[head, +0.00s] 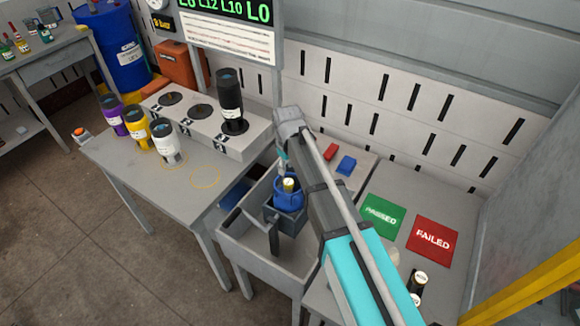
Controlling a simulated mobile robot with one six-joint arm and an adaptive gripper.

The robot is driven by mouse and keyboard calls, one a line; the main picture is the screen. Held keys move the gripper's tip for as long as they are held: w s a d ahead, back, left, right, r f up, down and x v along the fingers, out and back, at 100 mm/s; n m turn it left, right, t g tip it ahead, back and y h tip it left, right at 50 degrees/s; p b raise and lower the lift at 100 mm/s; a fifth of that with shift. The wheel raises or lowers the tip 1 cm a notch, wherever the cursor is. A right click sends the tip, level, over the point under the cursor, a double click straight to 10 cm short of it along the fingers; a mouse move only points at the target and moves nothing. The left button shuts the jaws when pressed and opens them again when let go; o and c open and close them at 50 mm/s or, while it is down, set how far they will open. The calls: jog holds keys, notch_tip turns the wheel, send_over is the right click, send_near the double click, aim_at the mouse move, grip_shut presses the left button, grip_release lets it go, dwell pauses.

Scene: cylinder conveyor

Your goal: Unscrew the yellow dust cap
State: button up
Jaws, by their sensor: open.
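The yellow dust cap (289,183) sits on top of a blue cylinder (290,201), which stands upright in a dark grey holder (285,222) inside a grey sink-like basin. My gripper (284,168) is open, just above and slightly left of the cap in the picture. It is small and partly hidden by my wrist and arm. I cannot tell whether its fingers touch the cap.
Purple (113,117), yellow (137,128) and white (163,142) cylinders stand on the left table. A black cylinder (231,100) stands on a grey rack (208,140). Green PASSED (383,216) and red FAILED (432,239) mats lie on the right. Red and blue blocks lie behind my arm.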

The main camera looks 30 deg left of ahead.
aim_at(288, 182)
jog(key=shift+f+b, duration=4.05)
jog(key=shift+f, duration=0.3)
grip_shut()
